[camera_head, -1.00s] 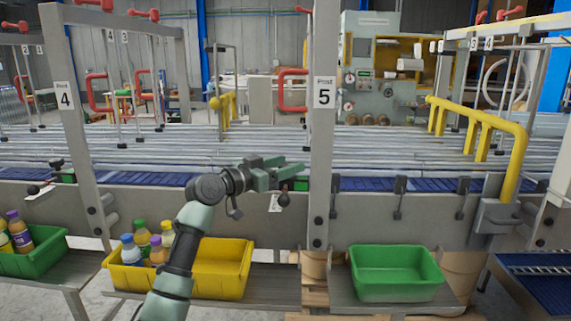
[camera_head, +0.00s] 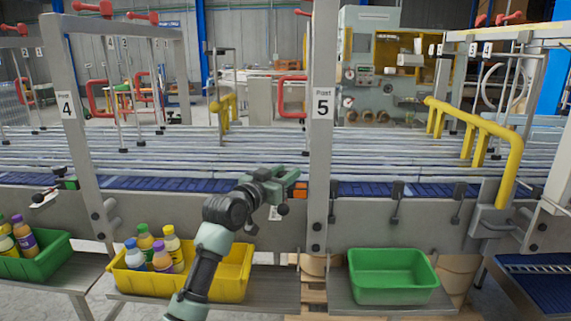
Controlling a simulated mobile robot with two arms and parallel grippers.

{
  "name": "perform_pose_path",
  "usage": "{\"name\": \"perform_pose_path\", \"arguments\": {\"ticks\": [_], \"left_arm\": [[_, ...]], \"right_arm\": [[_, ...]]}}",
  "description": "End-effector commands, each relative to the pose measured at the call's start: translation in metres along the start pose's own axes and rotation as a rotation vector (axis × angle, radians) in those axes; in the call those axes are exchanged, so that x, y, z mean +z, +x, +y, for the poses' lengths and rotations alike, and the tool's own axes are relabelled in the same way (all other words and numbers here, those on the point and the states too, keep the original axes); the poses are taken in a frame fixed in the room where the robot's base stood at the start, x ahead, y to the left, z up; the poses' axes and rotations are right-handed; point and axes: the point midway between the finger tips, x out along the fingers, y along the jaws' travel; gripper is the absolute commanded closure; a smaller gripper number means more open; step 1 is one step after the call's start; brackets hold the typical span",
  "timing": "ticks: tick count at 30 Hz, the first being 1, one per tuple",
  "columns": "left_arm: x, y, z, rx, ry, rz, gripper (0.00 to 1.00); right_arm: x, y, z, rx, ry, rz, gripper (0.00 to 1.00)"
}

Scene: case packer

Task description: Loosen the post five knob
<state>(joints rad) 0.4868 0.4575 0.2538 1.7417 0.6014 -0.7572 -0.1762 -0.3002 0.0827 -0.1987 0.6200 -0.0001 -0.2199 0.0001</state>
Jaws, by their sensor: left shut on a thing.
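Post 5 (camera_head: 321,150) is the grey upright with a white number plate, right of the middle. My left gripper (camera_head: 288,180) is just left of it at the conveyor's near edge. It is shut on the post five knob, whose gripped part the jaws hide. A dark round end (camera_head: 282,210) shows just below the jaws. A small orange block (camera_head: 300,190) shows between the gripper and the post. My right gripper is not in view.
Post 4 (camera_head: 75,130) stands at the left with a similar black knob (camera_head: 38,197) and a green block (camera_head: 71,183). Below the conveyor are a yellow bin (camera_head: 228,272) with several bottles and an empty green bin (camera_head: 393,276). A yellow rail (camera_head: 512,165) is at the right.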

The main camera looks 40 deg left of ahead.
Motion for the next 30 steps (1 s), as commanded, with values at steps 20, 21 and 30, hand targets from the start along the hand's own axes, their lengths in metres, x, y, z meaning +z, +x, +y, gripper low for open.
{"name": "perform_pose_path", "arguments": {"ticks": [20, 21, 30], "left_arm": [[0.008, 0.002, 0.004, -0.611, -0.015, 0.001, 1.0], [0.009, 0.003, 0.005, -0.646, -0.016, 0.003, 1.0], [0.009, 0.002, 0.003, -0.906, -0.005, 0.002, 1.0]], "right_arm": [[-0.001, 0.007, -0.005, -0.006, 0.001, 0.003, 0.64], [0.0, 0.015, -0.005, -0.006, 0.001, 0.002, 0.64], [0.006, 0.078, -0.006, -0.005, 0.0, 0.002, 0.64]]}}
